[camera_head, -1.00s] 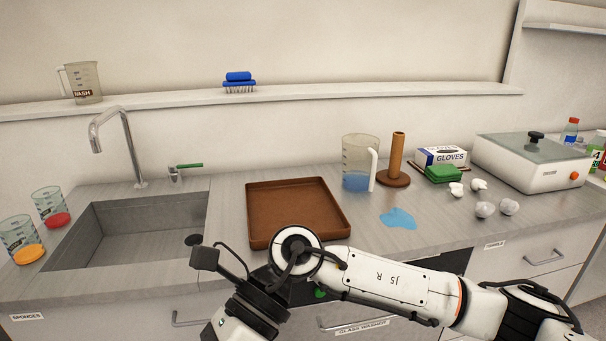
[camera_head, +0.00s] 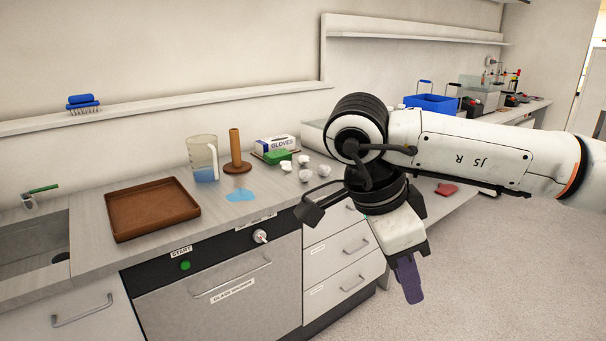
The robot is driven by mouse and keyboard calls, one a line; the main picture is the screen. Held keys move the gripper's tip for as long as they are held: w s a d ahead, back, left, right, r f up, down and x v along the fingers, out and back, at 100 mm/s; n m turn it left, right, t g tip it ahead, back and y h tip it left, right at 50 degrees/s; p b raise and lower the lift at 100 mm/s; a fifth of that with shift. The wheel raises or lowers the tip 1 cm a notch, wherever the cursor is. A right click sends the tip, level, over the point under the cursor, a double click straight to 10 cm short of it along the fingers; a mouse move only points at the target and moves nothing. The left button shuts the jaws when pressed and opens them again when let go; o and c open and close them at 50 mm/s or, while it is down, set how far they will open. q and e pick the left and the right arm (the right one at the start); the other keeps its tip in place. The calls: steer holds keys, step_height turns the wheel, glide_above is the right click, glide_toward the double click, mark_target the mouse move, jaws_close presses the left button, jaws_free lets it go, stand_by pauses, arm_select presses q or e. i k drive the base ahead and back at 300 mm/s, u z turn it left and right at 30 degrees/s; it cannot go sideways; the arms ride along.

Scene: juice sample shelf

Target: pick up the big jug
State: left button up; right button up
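The big jug (camera_head: 203,160) is clear, with a white handle on its right side and blue liquid at the bottom. It stands upright on the counter behind a blue puddle (camera_head: 241,195). My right gripper (camera_head: 409,280) hangs in front of the drawers to the right, well away from the jug and empty-looking. Its fingers point down and show from the side as one dark purple shape, so the gap between them is hidden. My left gripper is out of view.
A brown tray (camera_head: 153,213) lies left of the jug. A brown peg stand (camera_head: 236,158) is close on its right, then a green sponge (camera_head: 277,157), a glove box (camera_head: 276,144) and crumpled white balls (camera_head: 304,174). The sink (camera_head: 35,235) is at far left.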

mark_target(202, 150)
steer(key=u, duration=0.3)
steer(key=k, duration=0.25)
steer(key=z, duration=1.05)
steer(key=i, duration=1.6)
steer(key=u, duration=1.95)
steer(key=i, duration=1.15)
steer(key=u, duration=0.35)
